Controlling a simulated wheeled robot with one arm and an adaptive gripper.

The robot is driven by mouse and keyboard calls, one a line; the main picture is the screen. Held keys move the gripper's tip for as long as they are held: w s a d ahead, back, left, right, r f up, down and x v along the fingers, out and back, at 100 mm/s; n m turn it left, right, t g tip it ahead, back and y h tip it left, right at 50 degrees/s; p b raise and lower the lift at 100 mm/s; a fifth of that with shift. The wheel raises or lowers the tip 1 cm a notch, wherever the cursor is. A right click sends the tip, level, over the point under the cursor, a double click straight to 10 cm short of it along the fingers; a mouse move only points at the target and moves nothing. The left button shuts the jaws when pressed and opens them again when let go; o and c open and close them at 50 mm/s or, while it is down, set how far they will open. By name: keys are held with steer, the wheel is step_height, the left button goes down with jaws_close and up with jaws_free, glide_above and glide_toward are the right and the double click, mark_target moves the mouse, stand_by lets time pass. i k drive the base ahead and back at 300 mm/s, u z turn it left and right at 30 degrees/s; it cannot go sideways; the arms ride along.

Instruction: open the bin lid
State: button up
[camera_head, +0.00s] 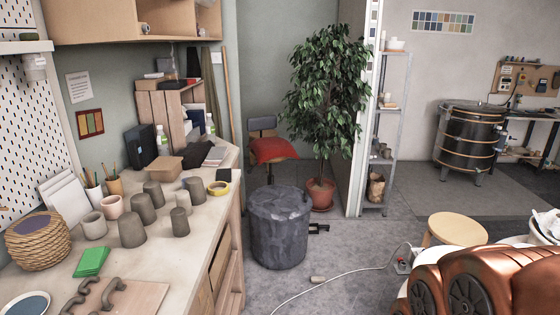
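A dark grey, mottled round bin (279,240) stands on the floor in the middle of the picture, just right of the long workbench. Its flat top (279,202) covers it and looks closed; no opening shows. I cannot make out a handle or a clear lid seam. My gripper is not in view, so its place relative to the bin does not show.
A small dark bracket-like thing (319,228) is at the bin's right side. A potted tree (321,194) and a chair with a red cushion (272,150) stand behind. The workbench (160,225) borders the left. A white cable (330,284) crosses the floor; a stool (457,229) stands right.

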mark_target(275, 203)
steer(key=i, duration=3.65)
steer(key=u, duration=1.1)
